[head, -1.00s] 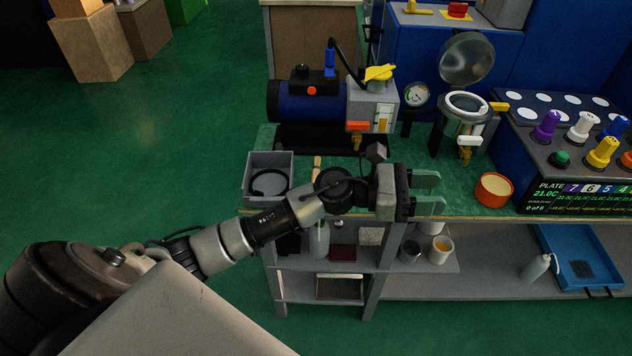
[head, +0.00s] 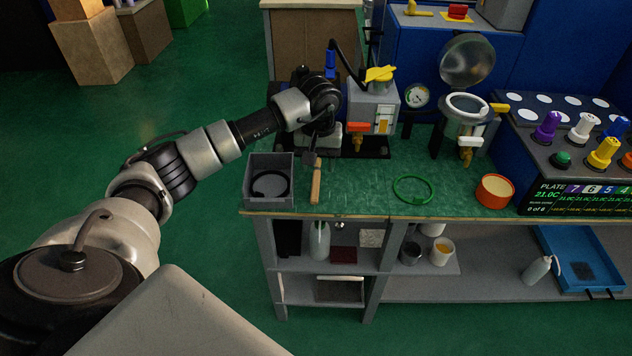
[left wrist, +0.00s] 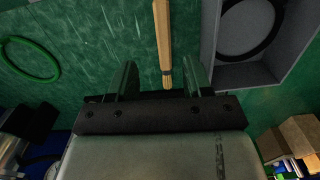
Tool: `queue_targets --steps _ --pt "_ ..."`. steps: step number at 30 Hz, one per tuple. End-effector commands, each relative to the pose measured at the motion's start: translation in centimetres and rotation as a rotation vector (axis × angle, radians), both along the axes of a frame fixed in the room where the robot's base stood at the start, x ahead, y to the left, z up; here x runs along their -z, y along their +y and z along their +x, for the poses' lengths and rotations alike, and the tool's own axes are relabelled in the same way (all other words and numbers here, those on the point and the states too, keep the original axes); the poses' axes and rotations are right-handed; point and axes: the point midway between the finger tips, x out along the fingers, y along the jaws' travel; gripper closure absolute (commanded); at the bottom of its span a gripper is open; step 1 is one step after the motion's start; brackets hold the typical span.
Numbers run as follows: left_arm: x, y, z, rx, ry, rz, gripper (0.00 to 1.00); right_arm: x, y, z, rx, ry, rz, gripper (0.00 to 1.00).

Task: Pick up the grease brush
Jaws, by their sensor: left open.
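The grease brush (head: 316,182) lies on the green bench top, right of the grey open box, its light wooden handle pointing toward the front edge. Its far end is hidden by my wrist in the head view. In the left wrist view the brush (left wrist: 163,40) comes down from the top edge, its tip between my two fingers in the picture. My left gripper (left wrist: 159,82) is open and empty, above the bench. My right gripper is not in view.
The grey box (head: 269,183) with a black ring in it stands close beside the brush. A green ring (head: 413,189) and an orange tin (head: 494,190) lie to the right. Bench between brush and green ring is clear.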

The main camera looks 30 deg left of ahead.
Motion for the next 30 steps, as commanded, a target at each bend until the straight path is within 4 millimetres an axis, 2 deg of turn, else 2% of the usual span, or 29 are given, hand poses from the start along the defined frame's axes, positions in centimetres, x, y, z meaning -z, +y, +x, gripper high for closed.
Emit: queue_targets --steps 8,15,25,30 --pt "2.5 0.2 -0.1 -0.002 0.003 -0.001 0.5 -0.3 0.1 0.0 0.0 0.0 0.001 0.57" --pt "6.0 0.6 -0.1 0.0 0.002 -0.003 0.5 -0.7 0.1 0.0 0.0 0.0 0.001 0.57" --pt "6.7 0.6 -0.1 0.0 -0.001 -0.003 0.5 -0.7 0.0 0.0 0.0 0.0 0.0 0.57" --pt "6.7 0.6 -0.1 0.0 -0.001 -0.003 0.76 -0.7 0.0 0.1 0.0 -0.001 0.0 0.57"
